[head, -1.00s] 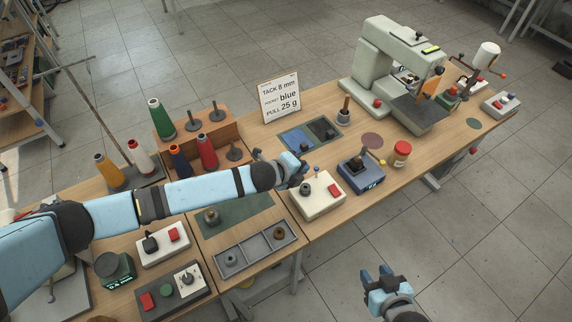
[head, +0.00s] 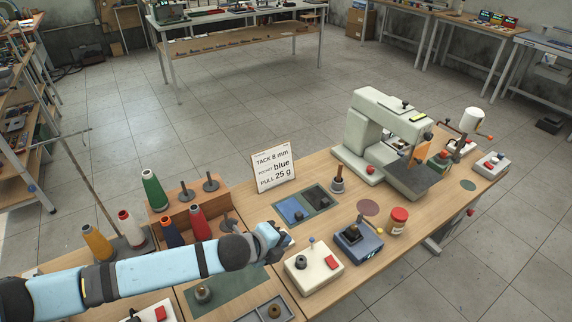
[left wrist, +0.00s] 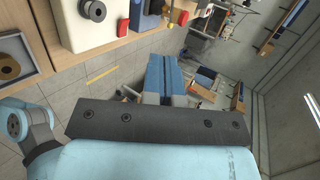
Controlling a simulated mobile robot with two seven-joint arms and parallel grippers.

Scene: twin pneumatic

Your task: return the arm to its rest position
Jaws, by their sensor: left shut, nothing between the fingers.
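My left arm comes in from the left of the head view, over the table. Its gripper (head: 272,236) hangs just behind the cream box with a red button (head: 314,268), partly hidden by its own wrist. In the left wrist view the two blue fingers (left wrist: 165,76) lie together with nothing between them, pointing out past the table edge over the floor. The same cream box (left wrist: 90,22) shows at the upper left of that view. My right gripper is not in view.
Thread cones stand at the left, including a green one (head: 154,191) and a red one (head: 199,223). A sign (head: 273,168), a blue scale-like device (head: 358,243), a red-lidded jar (head: 398,221) and a sewing machine (head: 385,140) stand further right.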

